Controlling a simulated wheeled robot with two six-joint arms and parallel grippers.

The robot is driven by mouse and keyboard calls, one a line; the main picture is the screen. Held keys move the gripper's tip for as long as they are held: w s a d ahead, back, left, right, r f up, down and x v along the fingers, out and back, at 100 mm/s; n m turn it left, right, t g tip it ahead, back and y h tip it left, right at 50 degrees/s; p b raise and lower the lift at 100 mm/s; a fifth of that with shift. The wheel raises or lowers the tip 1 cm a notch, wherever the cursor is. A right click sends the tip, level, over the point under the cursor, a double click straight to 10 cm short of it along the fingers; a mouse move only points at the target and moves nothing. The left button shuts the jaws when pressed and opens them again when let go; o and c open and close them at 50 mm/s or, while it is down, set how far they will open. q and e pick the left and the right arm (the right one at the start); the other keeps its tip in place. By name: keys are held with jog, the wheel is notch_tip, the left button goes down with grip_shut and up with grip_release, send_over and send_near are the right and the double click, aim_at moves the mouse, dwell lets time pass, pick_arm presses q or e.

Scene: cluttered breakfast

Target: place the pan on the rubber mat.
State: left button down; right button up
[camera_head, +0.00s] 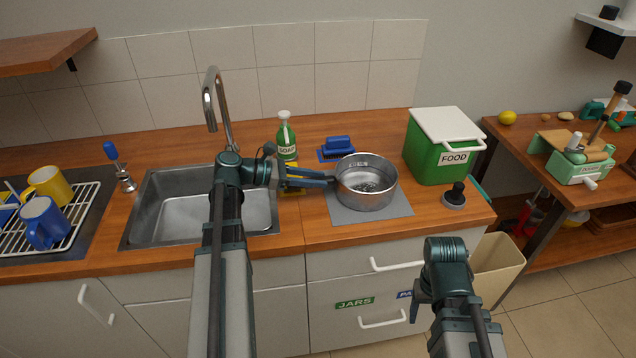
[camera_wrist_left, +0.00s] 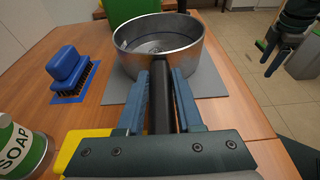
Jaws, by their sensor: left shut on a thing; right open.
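The pan (camera_head: 367,188) is a round silver pot with a dark handle, upright over the grey rubber mat (camera_head: 348,216) on the counter right of the sink. I cannot tell whether its base touches the mat. In the left wrist view the pan (camera_wrist_left: 158,62) is straight ahead, with the mat (camera_wrist_left: 207,85) showing around it. My left gripper (camera_head: 326,179) is shut on the pan's black handle (camera_wrist_left: 161,95), one finger on each side. My right gripper (camera_head: 443,290) is in front of the cabinet, away from the pan; its fingers are hard to make out in the head view.
A blue brush (camera_head: 338,146) stands behind the pan, and a green soap bottle (camera_head: 286,138) is left of it. A green FOOD bin (camera_head: 438,150) and a black-knobbed stopper (camera_head: 455,196) are to the right. The sink (camera_head: 180,206) lies left, under the tap.

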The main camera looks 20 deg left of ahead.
pick_arm(q)
jog(key=shift+f, duration=0.1)
jog(key=c, duration=0.6)
grip_release()
jog(key=shift+o, duration=0.2)
jog(key=shift+s+a+r, duration=0.15)
jog(key=shift+r, duration=0.15)
jog(key=p+v, duration=0.3)
jog(key=v, duration=0.8)
jog(key=shift+s+a, duration=0.2)
jog(key=shift+a, duration=0.05)
